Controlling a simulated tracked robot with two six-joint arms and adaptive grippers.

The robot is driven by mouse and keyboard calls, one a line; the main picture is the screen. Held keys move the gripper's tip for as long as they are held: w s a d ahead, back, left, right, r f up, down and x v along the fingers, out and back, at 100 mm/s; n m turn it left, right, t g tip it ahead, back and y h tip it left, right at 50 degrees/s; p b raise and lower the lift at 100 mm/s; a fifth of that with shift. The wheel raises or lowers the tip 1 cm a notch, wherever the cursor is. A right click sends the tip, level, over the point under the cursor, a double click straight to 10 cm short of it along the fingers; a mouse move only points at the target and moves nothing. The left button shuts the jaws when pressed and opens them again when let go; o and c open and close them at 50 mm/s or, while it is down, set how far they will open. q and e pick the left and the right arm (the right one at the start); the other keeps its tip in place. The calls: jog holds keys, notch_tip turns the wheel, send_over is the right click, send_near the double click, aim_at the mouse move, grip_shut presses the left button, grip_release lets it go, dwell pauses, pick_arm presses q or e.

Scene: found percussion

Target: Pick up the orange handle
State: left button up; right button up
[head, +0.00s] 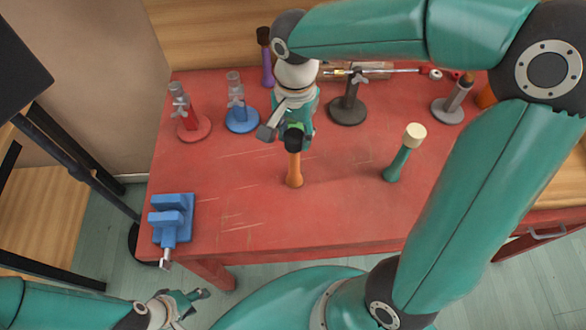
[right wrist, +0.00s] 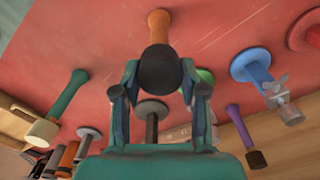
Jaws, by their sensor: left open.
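The orange handle (head: 294,170) is part of a mallet with a round black head (head: 293,140). It stands upright, head up, near the middle of the red table (head: 240,225). In the right wrist view the orange handle (right wrist: 158,27) shows beyond the black head (right wrist: 160,71). My right gripper (head: 289,131) is open above it, with one finger on each side of the black head. Whether the fingers touch the head is unclear. My left gripper (head: 188,297) is open and empty, low at the left, off the table's front edge.
A green mallet with a cream head (head: 398,160) stands to the right. A blue vise (head: 172,217) sits at the front left corner. Stands with red (head: 193,128), blue (head: 242,120) and dark (head: 347,110) bases line the back, near a purple mallet (head: 266,66).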

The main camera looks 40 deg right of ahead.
grip_shut()
jog(key=shift+r, duration=0.1)
